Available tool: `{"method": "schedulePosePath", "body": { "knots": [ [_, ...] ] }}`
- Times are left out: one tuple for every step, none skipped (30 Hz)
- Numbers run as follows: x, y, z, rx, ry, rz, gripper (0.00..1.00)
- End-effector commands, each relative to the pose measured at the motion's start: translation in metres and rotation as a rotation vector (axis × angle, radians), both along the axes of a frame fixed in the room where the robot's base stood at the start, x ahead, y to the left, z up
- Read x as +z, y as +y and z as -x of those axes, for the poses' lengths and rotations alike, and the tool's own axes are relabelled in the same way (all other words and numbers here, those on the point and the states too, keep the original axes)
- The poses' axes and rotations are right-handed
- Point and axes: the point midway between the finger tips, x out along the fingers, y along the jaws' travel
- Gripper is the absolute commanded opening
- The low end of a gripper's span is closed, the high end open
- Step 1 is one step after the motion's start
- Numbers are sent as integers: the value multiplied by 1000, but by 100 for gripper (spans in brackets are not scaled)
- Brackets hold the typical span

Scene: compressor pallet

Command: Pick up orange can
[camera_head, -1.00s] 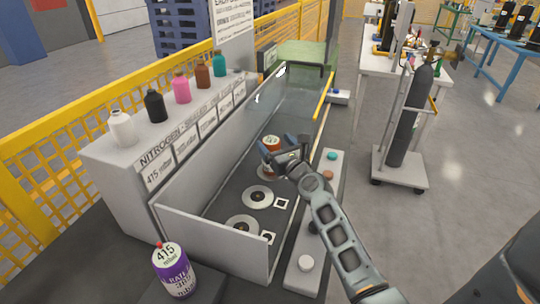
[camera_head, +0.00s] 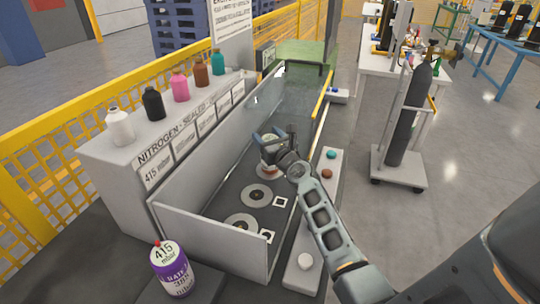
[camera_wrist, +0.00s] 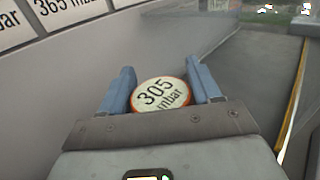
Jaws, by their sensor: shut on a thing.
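The orange can (camera_wrist: 160,93) shows in the wrist view as a round white lid with an orange rim, reading "305 mbar". It sits between the two blue fingers of my gripper (camera_wrist: 164,90), which are shut on it. I cannot tell from the pictures whether the can's bottom touches the trough floor.
The trough (camera_head: 212,238) has glass and grey walls and white ring marks on its floor. A purple can (camera_head: 173,270) labelled 415 mbar stands outside it. Several coloured bottles (camera_head: 180,86) line the ledge at left. A cylinder cart (camera_head: 400,165) stands at right.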

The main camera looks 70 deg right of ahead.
Motion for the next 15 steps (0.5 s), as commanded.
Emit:
{"method": "schedulePosePath", "body": {
  "knots": [
    [0, 0, 0, 0, 0, 0, 49],
    [0, 0, 0, 0, 0, 0, 46],
    [0, 0, 0, 0, 0, 0, 43],
    [0, 0, 0, 0, 0, 0, 40],
    [0, 0, 0, 0, 0, 0, 37],
    [0, 0, 0, 0, 0, 0, 33],
    [0, 0, 0, 0, 0, 0, 30],
    [0, 0, 0, 0, 0, 0, 27],
    [0, 0, 0, 0, 0, 0, 23],
    [0, 0, 0, 0, 0, 0, 21],
    [0, 0, 0, 0, 0, 0, 18],
    [0, 0, 0, 0, 0, 0, 14],
    [0, 0, 0, 0, 0, 0, 11],
    [0, 0, 0, 0, 0, 0, 8],
    [0, 0, 0, 0, 0, 0, 4]
  ]
}}
